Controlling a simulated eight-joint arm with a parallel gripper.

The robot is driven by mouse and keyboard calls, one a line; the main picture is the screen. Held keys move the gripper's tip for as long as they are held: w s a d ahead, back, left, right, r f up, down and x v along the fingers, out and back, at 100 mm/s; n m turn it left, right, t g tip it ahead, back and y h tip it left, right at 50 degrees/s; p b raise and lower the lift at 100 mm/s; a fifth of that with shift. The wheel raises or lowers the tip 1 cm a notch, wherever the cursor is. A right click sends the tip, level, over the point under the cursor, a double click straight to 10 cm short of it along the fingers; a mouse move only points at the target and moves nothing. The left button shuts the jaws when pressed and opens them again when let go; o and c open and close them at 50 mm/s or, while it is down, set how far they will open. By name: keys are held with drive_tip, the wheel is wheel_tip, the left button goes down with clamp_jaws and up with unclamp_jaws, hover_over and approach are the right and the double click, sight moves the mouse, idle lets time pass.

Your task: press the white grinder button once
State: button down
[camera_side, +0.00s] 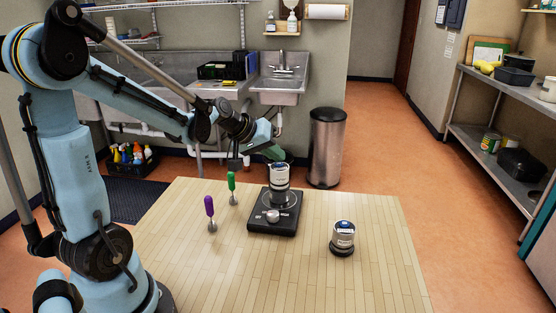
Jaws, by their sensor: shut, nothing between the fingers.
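Two short dark cylinders with white labelled bands are on the wooden table; I cannot tell which is the grinder, and no white button shows clearly. One labelled cylinder (279,177) stands on a black hot plate with a silver knob (273,215). The other labelled cylinder (343,235) stands by itself to the right. My gripper (277,154) is above the table, just over or behind the top of the cylinder on the hot plate. It looks small and partly hidden by the wrist, shut and empty. I cannot tell whether it touches the cylinder.
A purple-handled tool (210,210) and a green-handled tool (232,186) stand upright left of the hot plate. The wooden table (385,280) is clear at its front and right. A metal bin (326,148) and a sink (279,90) stand beyond the table.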

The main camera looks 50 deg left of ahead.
sight(275, 164)
drive_tip(key=shift+r, duration=0.1)
idle(0.3)
drive_tip(key=shift+r, duration=0.7)
drive_tip(key=shift+r, duration=3)
drive_tip(key=s+d+f+m+g, duration=0.1)
drive_tip(key=s+d+f+m, duration=0.2)
drive_tip(key=s+d, duration=0.3)
drive_tip(key=s+d+f+m+g, duration=0.1)
drive_tip(key=s+d+f+m, duration=0.3)
drive_tip(key=d, duration=0.5)
drive_tip(key=s+m, duration=0.1)
drive_tip(key=s, duration=0.1)
drive_tip(key=shift+s+d, duration=0.2)
drive_tip(key=shift+s, duration=0.15)
